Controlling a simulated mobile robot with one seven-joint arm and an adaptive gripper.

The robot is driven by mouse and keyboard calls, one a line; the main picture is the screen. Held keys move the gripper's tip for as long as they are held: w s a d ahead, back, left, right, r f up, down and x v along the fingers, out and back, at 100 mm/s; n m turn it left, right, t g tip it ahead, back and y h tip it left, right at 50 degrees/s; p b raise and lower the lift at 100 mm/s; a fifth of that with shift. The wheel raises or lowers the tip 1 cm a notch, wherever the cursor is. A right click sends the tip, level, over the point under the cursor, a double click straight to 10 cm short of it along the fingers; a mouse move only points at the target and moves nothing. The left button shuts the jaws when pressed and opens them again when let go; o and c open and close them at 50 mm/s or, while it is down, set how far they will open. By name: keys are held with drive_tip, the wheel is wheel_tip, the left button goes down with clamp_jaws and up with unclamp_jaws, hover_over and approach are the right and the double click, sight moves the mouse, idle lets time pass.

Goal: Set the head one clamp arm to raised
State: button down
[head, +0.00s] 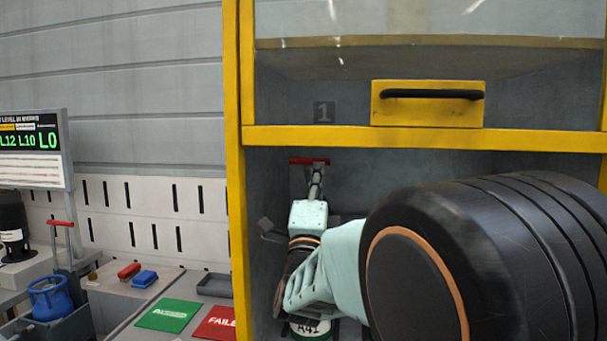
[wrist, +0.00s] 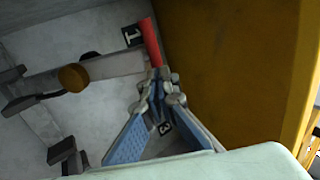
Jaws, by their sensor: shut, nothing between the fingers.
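The head one clamp arm has a red bar handle (head: 309,161), below the "1" plate (head: 324,112) inside the yellow-framed cabinet. In the wrist view the red handle (wrist: 151,42) stands just beyond my fingertips, and a pale grey bar (wrist: 112,68) with a round brown end runs left from near it. My gripper (head: 316,178) reaches up into the cabinet from below, its fingers closed together with nothing between them. In the wrist view my gripper (wrist: 158,78) has its tips close to the handle's lower end; I cannot tell whether they touch. My arm hides part of the cabinet.
A raised yellow-framed door with a black handle (head: 432,94) hangs above. A yellow post (head: 237,200) stands close left of my gripper. A cylinder marked A41 (head: 309,329) is partly hidden below my arm. Green (head: 169,315) and red (head: 216,323) mats lie left.

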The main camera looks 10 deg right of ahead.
drive_tip(key=w+d+r+g+p, duration=0.1)
drive_tip(key=w+d+r+g, duration=0.1)
drive_tip(key=w+r, duration=0.3)
drive_tip(key=shift+w+r+y, duration=0.3)
drive_tip(key=shift+r, duration=0.45)
